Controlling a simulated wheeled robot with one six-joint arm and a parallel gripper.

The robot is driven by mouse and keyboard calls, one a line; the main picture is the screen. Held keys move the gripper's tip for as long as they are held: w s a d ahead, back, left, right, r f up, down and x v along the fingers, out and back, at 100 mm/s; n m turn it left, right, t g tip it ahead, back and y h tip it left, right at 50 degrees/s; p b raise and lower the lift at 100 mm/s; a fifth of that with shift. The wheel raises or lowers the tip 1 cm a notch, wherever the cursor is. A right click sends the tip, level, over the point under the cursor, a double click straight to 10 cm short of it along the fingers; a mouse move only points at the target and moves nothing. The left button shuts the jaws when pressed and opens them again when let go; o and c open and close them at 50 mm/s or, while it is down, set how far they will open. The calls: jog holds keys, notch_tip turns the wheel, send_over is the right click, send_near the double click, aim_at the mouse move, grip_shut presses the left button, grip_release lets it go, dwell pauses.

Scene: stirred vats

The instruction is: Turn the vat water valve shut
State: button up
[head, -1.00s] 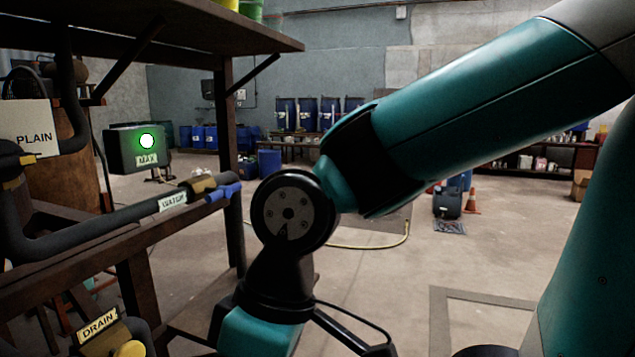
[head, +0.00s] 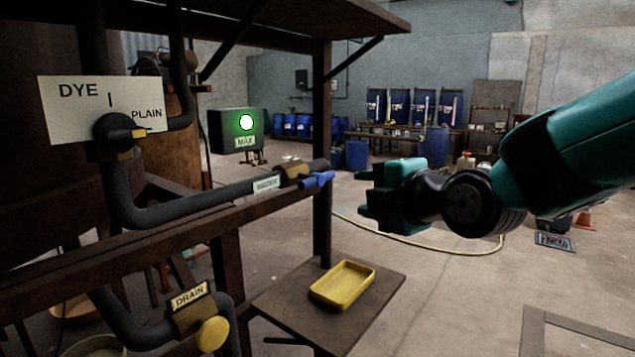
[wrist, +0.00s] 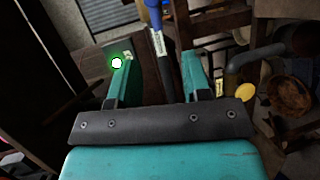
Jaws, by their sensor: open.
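The water valve has a blue handle (head: 317,180) and a brass body (head: 293,172) on a dark pipe, beside a WATER label (head: 266,184). The handle looks roughly in line with the pipe. My gripper (head: 366,196) is open and empty, to the right of the handle and apart from it, with its jaws facing left. In the wrist view the blue handle (wrist: 153,14) shows at the top, beyond the gap between the open fingers of my gripper (wrist: 157,72).
A box marked MAX (head: 237,130) has a lit green lamp. The DYE/PLAIN plate (head: 75,112) and the DRAIN valve's yellow knob (head: 212,334) are at left. A rusty post (head: 322,130) stands close behind the handle. A yellow tray (head: 343,285) lies on a low shelf.

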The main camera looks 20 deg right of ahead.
aim_at(320, 181)
jog(key=shift+t, duration=0.3)
jog(key=p+x, duration=1.4)
jog(key=x, duration=0.2)
jog(key=shift+w+d+r+p, duration=0.2)
jog(key=shift+d+r+p, duration=0.15)
jog(key=shift+p, duration=0.05)
jog(key=shift+w+a+f, duration=0.15)
jog(key=shift+w+f, duration=0.1)
jog(key=shift+w, duration=0.4)
grip_shut()
